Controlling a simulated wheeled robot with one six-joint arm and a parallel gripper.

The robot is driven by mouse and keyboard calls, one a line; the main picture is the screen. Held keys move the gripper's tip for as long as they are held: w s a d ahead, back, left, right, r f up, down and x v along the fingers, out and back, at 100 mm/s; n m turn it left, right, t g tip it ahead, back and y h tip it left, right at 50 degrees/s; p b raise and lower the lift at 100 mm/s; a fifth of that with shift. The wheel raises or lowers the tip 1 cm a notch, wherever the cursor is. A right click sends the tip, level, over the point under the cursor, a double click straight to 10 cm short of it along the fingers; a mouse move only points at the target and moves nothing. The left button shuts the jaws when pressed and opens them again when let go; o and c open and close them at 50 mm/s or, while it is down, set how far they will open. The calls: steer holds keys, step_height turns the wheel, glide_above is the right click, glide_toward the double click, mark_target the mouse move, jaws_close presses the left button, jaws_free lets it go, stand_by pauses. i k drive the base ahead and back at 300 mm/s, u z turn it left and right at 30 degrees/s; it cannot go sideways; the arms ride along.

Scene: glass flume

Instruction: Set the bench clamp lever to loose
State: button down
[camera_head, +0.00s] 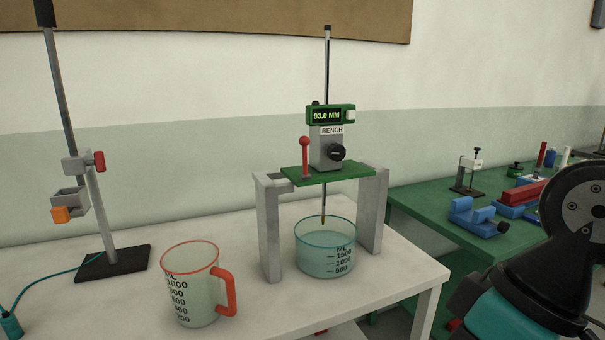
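The bench gauge (327,150) is a grey block labelled BENCH with a green display reading 93.0 MM. It stands on a green plate (345,173) across a grey stand. The clamp lever (305,157) is a thin red lever with a round knob, standing upright at the left of the block. A black knob (337,152) sits on the block's front. A vertical rod (326,65) runs through the block, its lower tip inside a glass dish (326,263). My gripper is not in view; part of my arm shows at the lower right, well away from the lever.
A measuring jug (192,285) with a red handle stands at the front left of the white table (230,240). A retort stand (112,262) is behind it. The grey stand's legs (268,235) flank the dish. A green table (430,215) at right holds several tools.

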mark_target(304, 141)
steer(key=k, duration=1.2)
steer(key=u, duration=0.7)
steer(key=i, duration=1.1)
steer(key=z, duration=0.55)
